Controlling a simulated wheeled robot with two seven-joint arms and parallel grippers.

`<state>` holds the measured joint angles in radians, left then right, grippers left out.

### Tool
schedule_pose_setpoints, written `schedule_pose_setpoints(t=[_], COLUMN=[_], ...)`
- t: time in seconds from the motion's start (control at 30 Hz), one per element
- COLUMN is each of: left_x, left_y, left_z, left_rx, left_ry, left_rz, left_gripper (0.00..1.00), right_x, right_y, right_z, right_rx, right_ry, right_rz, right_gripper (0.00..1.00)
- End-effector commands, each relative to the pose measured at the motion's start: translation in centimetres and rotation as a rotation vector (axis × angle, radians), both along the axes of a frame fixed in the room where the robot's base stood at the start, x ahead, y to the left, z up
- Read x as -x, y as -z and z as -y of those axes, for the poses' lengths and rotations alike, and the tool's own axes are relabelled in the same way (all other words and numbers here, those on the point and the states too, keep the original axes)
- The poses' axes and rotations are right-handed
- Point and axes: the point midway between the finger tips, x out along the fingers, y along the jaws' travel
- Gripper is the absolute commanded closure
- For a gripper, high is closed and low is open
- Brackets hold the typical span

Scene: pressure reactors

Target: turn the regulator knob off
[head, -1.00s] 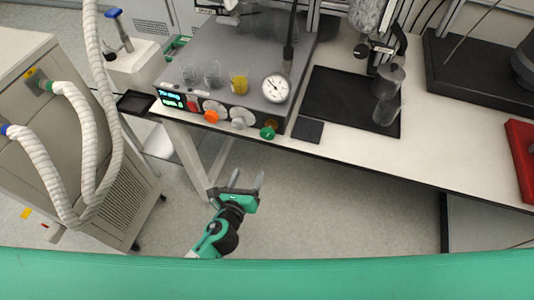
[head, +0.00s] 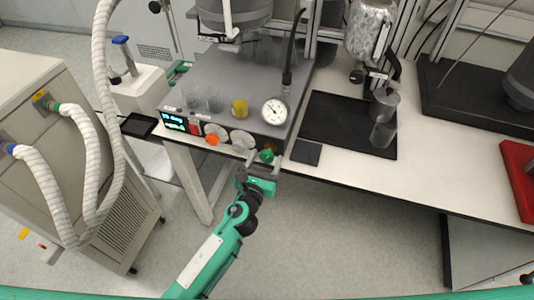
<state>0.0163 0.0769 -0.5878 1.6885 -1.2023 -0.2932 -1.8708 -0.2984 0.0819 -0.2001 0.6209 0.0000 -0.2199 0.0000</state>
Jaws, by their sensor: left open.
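The grey control box (head: 240,80) on the bench carries several front knobs. An orange knob (head: 212,139) is at the left, a grey knob (head: 240,146) in the middle and a green knob (head: 267,155) at the right, below a round pressure gauge (head: 275,111). No readable label shows which one is the regulator. My left gripper (head: 265,163) is open at the bench's front edge, its two fingers pointing at the green knob, one at each side in the picture. Whether they touch it cannot be told. My right gripper is not in view.
Small glass vessels, one with yellow liquid (head: 239,108), stand on the box. A black mat (head: 330,120) with a metal vessel (head: 383,105) is to the right. A cabinet with white hoses (head: 90,170) stands at the left. The floor before the bench is clear.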

Motion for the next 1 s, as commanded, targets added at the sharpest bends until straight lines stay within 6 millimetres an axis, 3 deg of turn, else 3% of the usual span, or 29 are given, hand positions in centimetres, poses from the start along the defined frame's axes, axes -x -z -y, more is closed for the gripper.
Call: schedule_pose_setpoints(t=[0.2, 0.5, 0.73, 1.0], left_x=[-1.8, -1.9, -1.9, -1.9], left_y=[0.0, 0.1, 0.1, 0.1], left_z=[0.6, 0.6, 0.6, 0.6], left_rx=[0.001, 0.0, 0.0, 0.018], left_ry=[-0.001, 0.0, 0.0, 0.0], left_rz=[-0.001, -0.001, -0.001, -0.007], left_gripper=[0.39, 0.39, 0.82, 0.83], right_x=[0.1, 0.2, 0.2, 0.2], right_y=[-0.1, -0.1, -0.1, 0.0], right_z=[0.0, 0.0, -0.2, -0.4], right_rx=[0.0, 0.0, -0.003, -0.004], right_ry=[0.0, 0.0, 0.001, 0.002], right_rz=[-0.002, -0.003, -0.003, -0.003], right_gripper=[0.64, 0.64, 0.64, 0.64])
